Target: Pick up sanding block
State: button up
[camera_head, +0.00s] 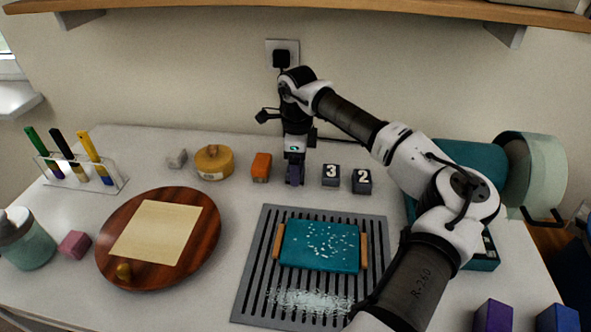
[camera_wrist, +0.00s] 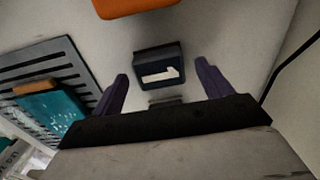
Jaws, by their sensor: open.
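No block is labelled as the sanding block, and I cannot tell for sure which one it is. An orange block (camera_head: 261,167) stands just left of my gripper (camera_head: 295,178); its edge shows at the top of the wrist view (camera_wrist: 135,5). A dark block with a white "1" (camera_wrist: 160,72) lies in line between my open purple fingers in the wrist view, apart from both. It is mostly hidden behind the fingers in the head view. Dark blocks marked "3" (camera_head: 331,175) and "2" (camera_head: 362,182) stand to the right. My gripper points down and holds nothing.
A teal tray with orange handles (camera_head: 318,262) lies on a slatted grey mat (camera_head: 255,290) in front. A yellow round container (camera_head: 214,162), a small grey block (camera_head: 177,158) and a round wooden board (camera_head: 195,245) are left. A pink block (camera_head: 74,244) sits beside a jar (camera_head: 27,240).

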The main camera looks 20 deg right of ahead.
jog(key=shift+c, duration=0.2)
jog(key=c, duration=1)
jog(key=shift+c, duration=0.2)
jog(key=shift+r+b, duration=0.15)
jog(key=shift+b, duration=0.15)
jog(key=shift+s+a+r, duration=0.1)
jog(key=shift+s+r, duration=0.05)
notch_tip(320, 180, up, 6)
jog(key=shift+b, duration=1.1)
jog(key=s+a+b, duration=0.2)
jog(key=s+a, duration=0.1)
jog(key=s, duration=0.6)
jog(key=s+a+b, duration=0.3)
jog(key=s+a, duration=0.1)
jog(key=s, duration=0.5)
jog(key=shift+a+r, duration=0.2)
jog(key=shift+a, duration=0.1)
jog(key=shift+s, duration=0.1)
